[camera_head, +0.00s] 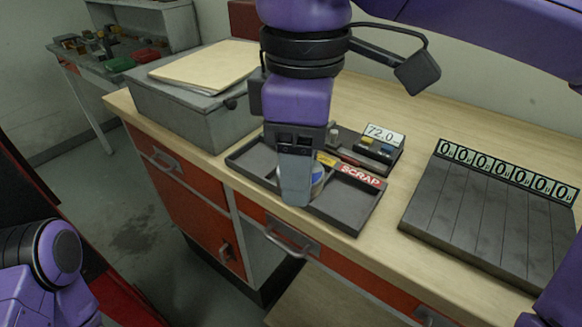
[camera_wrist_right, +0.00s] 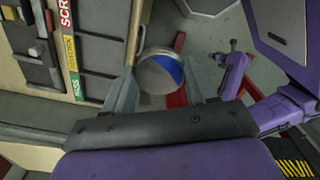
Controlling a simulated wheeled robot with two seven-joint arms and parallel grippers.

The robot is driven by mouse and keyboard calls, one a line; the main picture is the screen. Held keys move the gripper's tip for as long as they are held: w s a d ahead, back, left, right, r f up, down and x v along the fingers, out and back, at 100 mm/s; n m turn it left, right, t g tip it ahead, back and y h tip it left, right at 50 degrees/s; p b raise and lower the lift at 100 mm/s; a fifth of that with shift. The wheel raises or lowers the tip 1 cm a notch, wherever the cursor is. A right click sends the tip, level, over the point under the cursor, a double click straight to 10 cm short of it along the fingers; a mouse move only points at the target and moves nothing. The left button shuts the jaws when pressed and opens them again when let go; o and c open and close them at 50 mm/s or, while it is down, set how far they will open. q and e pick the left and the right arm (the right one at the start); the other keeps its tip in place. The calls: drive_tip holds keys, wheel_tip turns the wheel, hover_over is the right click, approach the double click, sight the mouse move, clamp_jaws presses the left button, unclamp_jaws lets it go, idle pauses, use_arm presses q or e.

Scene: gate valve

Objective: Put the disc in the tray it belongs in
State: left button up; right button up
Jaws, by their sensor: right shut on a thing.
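My right gripper (camera_head: 296,192) is shut on a round disc (camera_head: 318,178) and holds it over the dark sorting tray (camera_head: 352,208). The wrist view also shows the yellow REWORK label (camera_wrist_right: 70,52) and the green PASS label (camera_wrist_right: 76,85). The gripper hides part of the tray floor. My left gripper is out of view.
A device with a 72.0 display (camera_head: 384,135) stands behind the tray. A slotted dark rack (camera_head: 470,215) with a row of zero counters is at the right. A grey box (camera_head: 190,105) stands at the left. Bare worktop lies between tray and rack.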

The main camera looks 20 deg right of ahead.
drive_tip(key=shift+a+r+m, duration=0.1)
drive_tip(key=shift+m, duration=0.5)
drive_tip(key=shift+w, duration=0.35)
drive_tip(key=w+d+f+p, duration=0.1)
drive_tip(key=w+f, duration=0.2)
drive_tip(key=w, duration=0.1)
drive_tip(key=w+d+f+p, duration=0.1)
drive_tip(key=w+f+p, duration=0.1)
drive_tip(key=w+f, duration=0.1)
drive_tip(key=w+d+f+p, duration=0.1)
drive_tip(key=w+d+f, duration=0.1)
drive_tip(key=w, duration=0.3)
drive_tip(key=shift+d+f, duration=0.1)
drive_tip(key=shift+f, duration=0.5)
drive_tip(key=f, duration=0.3)
drive_tip(key=shift+w, duration=0.2)
drive_tip(key=shift+f, duration=0.3)
